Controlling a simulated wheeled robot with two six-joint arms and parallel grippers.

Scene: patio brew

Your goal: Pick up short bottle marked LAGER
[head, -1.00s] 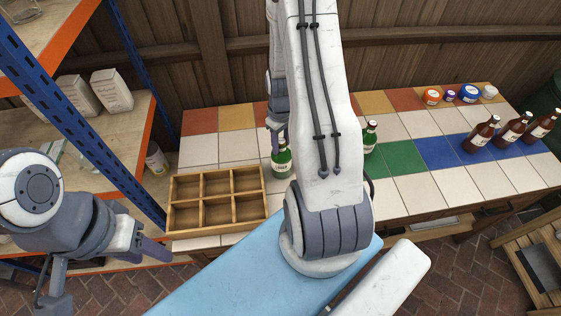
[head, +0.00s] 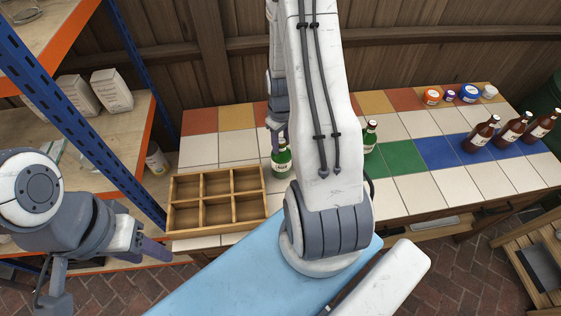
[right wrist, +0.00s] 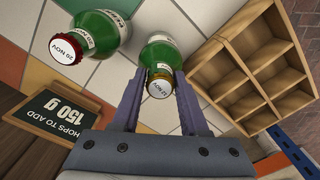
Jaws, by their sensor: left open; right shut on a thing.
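A short green bottle (head: 281,161) with a pale label stands on the tiled table just right of the wooden crate. In the right wrist view this green bottle (right wrist: 160,52) has a gold cap reading 12 NOV; I cannot read its label. My right gripper (right wrist: 158,95) is shut on it near the neck; in the head view the gripper (head: 276,138) comes down from above. Another green bottle (head: 370,137) is right of my arm. My left gripper (head: 150,247) is open and empty, low at the left.
The empty six-compartment wooden crate (head: 217,196) sits left of the held bottle. A chalkboard sign (right wrist: 52,115) reads HOPS TO ADD 150 g. Brown bottles (head: 480,133) and small jars (head: 432,97) stand at the right. A blue-posted shelf (head: 90,115) is at the left. My right arm hides mid-table.

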